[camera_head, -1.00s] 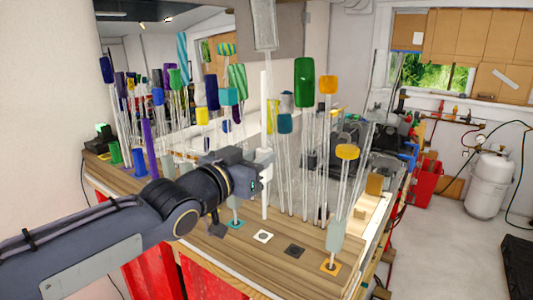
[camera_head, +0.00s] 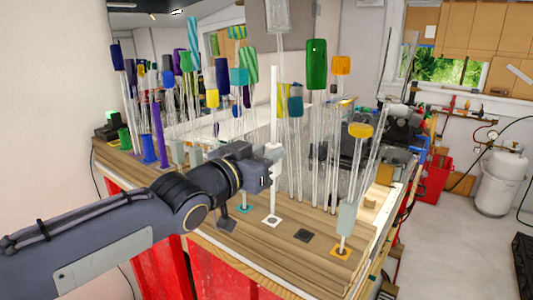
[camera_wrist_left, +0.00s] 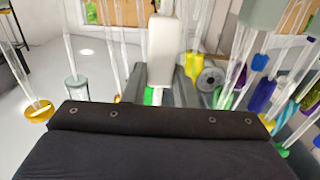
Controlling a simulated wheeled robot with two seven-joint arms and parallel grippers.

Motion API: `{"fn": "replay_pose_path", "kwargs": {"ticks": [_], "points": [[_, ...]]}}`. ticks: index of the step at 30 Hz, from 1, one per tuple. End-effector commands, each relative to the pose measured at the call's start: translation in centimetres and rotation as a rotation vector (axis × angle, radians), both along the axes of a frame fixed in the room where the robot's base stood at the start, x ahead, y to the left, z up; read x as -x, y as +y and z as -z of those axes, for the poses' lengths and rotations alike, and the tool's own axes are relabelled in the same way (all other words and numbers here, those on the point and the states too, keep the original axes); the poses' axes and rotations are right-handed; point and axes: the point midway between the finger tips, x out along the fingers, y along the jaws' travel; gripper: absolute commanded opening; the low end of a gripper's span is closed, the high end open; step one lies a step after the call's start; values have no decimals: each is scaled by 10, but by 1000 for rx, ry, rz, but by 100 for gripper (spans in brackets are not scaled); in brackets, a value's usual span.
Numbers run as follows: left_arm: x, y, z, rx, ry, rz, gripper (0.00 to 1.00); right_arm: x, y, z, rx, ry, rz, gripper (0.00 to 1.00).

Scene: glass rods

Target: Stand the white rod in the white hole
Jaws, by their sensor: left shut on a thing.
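The white rod (camera_head: 274,105) stands upright in the head view. My left gripper (camera_head: 273,165) is shut on it partway up. The rod's lower end meets the white-framed hole plate (camera_head: 272,221) on the wooden bench and covers its dark middle. I cannot tell how deep the end sits in the hole. In the left wrist view the white rod (camera_wrist_left: 164,38) rises between the grey fingers (camera_wrist_left: 163,75). My right gripper is not in view.
A teal plate (camera_head: 242,208) lies left. Several clear rods with coloured tops crowd behind. The bench front (camera_head: 255,260) is clear.

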Motion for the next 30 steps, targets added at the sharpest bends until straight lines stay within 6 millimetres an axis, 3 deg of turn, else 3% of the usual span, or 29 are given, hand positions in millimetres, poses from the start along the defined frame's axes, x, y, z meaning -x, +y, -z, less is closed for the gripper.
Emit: {"fn": "replay_pose_path", "kwargs": {"ticks": [30], "points": [[1, 0, 51, 1, -1, 0, 1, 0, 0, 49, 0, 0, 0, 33]]}}
